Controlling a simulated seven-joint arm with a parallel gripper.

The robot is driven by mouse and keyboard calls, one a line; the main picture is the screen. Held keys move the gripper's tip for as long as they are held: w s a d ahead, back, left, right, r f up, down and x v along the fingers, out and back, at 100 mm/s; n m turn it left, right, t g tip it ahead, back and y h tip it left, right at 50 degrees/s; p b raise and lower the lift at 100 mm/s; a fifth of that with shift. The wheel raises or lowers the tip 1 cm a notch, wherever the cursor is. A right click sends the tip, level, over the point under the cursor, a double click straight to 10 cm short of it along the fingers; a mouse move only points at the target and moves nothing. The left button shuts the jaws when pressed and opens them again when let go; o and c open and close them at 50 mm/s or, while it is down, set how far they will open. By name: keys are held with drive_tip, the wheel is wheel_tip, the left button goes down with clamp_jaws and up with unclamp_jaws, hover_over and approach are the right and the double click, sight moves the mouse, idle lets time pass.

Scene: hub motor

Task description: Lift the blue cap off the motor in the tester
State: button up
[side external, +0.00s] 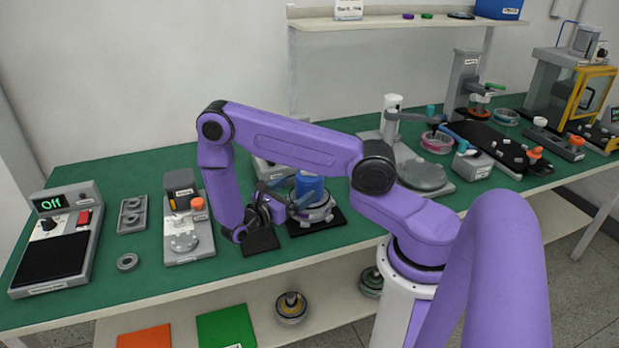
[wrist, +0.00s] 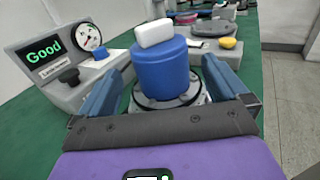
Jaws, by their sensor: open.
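The blue cap (side external: 310,189) is a blue cylinder on top of the round metal motor (side external: 314,213) on a black base. In the wrist view the blue cap (wrist: 161,68) stands upright between my fingers, with a white block (wrist: 154,33) on its top. The tester (wrist: 62,63) at left has a screen reading "Good", a dial and knobs. My gripper (wrist: 158,92) is open, its two blue fingers on either side of the cap. Gaps show between the fingers and the cap. In the side view my gripper (side external: 280,199) is low beside the cap, partly hidden by my arm.
At left stand a grey box with an "Off" display (side external: 66,203) and a small press-like fixture (side external: 186,222). A metal ring (side external: 127,262) lies on the green table (side external: 103,283). A stand with a round plate (side external: 421,174) and other devices fill the right side.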

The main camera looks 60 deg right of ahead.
sight(308, 177)
drive_tip(key=shift+x, duration=3.3)
drive_tip(key=shift+f, duration=0.15)
drive_tip(key=c, duration=1.1)
drive_tip(key=shift+o, duration=0.2)
drive_tip(key=shift+c, duration=1.2)
